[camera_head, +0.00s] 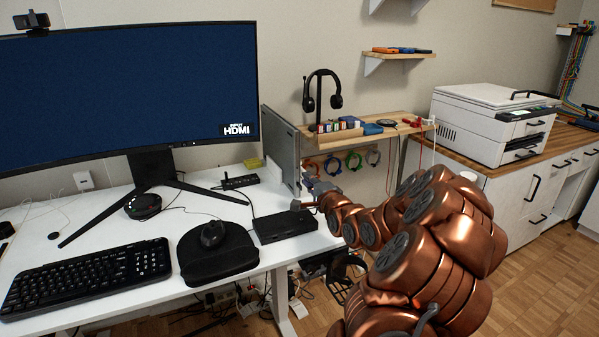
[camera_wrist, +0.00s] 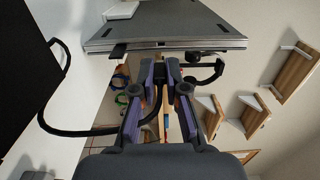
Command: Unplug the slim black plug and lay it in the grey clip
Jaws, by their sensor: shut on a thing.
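My gripper (camera_wrist: 160,74) is shut on a small black plug (camera_wrist: 160,73) just below the edge of a grey laptop (camera_wrist: 165,32). A narrow gap seems to show between the plug and that edge. A black cable runs down from between the fingers. A flat black connector (camera_wrist: 120,48) sits at the laptop edge to the left, and another black connector (camera_wrist: 193,57) sits at the edge to the right. In the head view my gripper (camera_head: 314,186) is beside the upright laptop (camera_head: 281,150), and the plug cannot be made out. I cannot make out the grey clip.
A black dock box (camera_head: 284,226) stands at the desk's right edge, near my gripper. A black cable loop (camera_wrist: 50,125) hangs left of the fingers. A shelf (camera_head: 365,132) with small items and a headphone stand (camera_head: 320,103) is behind. Coloured cable coils (camera_head: 352,161) hang below it.

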